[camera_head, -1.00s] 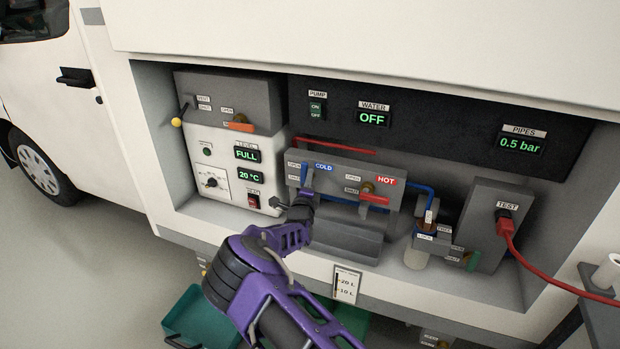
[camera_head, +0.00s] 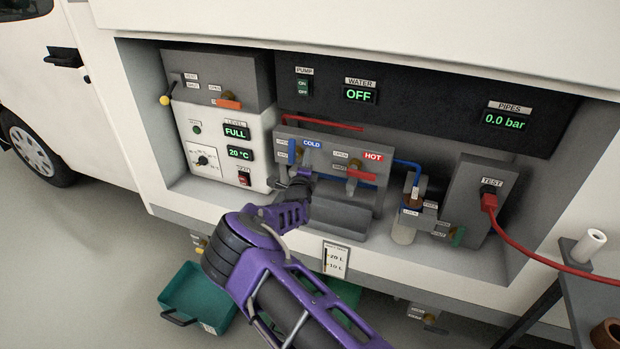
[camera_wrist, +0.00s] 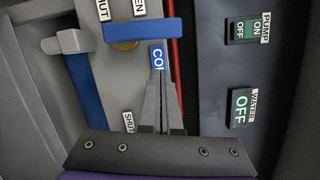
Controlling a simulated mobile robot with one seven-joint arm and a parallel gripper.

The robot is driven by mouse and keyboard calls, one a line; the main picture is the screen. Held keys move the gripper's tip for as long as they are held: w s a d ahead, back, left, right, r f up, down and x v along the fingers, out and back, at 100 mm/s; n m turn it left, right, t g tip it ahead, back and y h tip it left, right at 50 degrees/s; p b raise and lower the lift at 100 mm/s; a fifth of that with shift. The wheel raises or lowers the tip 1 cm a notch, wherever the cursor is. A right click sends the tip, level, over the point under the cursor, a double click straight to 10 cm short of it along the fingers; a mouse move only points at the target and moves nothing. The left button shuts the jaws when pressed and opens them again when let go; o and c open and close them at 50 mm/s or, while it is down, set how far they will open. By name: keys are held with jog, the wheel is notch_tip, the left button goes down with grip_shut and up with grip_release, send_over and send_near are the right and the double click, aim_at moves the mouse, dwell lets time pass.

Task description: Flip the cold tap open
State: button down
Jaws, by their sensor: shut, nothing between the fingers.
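The cold tap's blue lever (camera_head: 292,151) stands upright on the grey tap panel, beside its open and shut labels and left of the blue COLD label (camera_head: 312,144). In the wrist view, which is turned on its side, the lever (camera_wrist: 150,30) lies across the top over its brass pivot (camera_wrist: 125,45). My gripper (camera_head: 307,156) is shut and empty, just right of the lever in the head view. In the wrist view my gripper (camera_wrist: 158,75) has its fingertips by the COLD label, seemingly apart from the lever. Contact cannot be told.
The hot tap's red lever (camera_head: 361,174) lies level to the right. A grey spout (camera_wrist: 68,42) and blue pipe sit beside the cold tap. The water display (camera_head: 359,95) reads OFF and the pipes display (camera_head: 504,120) reads 0.0 bar. A red test hose (camera_head: 530,249) hangs at right.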

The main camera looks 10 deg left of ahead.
jog(key=s+d, duration=0.1)
jog(key=s, duration=0.9)
jog(key=shift+d, duration=0.1)
